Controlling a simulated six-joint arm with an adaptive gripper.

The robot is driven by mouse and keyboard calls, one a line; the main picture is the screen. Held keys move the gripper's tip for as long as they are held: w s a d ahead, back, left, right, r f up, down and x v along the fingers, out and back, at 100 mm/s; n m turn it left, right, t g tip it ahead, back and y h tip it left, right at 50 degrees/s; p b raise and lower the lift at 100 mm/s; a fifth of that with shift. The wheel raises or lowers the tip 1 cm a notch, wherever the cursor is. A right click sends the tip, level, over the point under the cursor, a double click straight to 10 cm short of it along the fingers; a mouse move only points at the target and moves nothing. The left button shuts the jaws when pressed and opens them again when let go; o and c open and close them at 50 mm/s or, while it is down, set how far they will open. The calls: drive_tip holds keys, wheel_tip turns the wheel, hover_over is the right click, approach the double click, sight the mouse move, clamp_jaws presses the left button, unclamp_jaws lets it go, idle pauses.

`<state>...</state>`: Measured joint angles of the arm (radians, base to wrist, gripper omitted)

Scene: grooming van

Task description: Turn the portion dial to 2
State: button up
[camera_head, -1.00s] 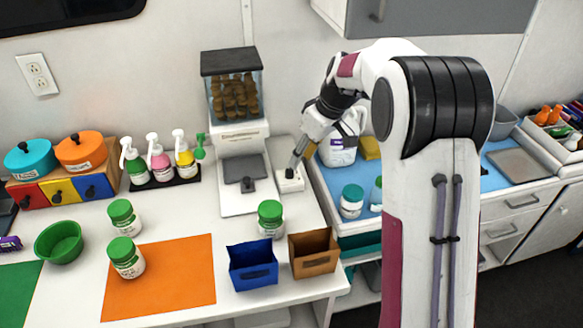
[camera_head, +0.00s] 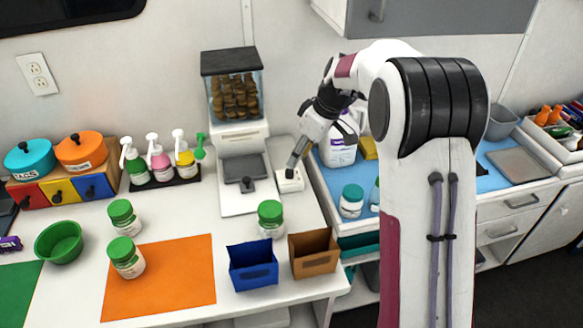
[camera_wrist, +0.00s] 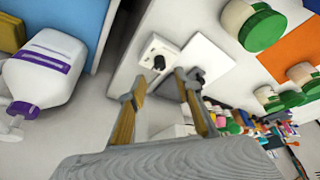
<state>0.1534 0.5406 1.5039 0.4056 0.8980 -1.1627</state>
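The portion dial is a black knob (camera_head: 289,174) on a small white box at the right of the treat dispenser (camera_head: 238,130). The knob also shows in the wrist view (camera_wrist: 159,62), but its number marks are too small to read. My gripper (camera_head: 292,163) is just above the knob in the head view. In the wrist view my gripper (camera_wrist: 158,86) has its two tan fingers spread with nothing between them, and the knob lies just beyond the fingertips, apparently not held. The dispenser holds brown treats behind a clear front.
A green-lidded jar (camera_head: 270,218), a blue bin (camera_head: 253,266) and a brown bin (camera_head: 313,253) stand in front of the dispenser. A white jug (camera_head: 338,152) stands close at the right of my gripper. Pump bottles (camera_head: 160,160) line the left.

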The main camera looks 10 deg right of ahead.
sight(290, 170)
drive_tip(key=shift+x, duration=3.35)
clamp_jaws()
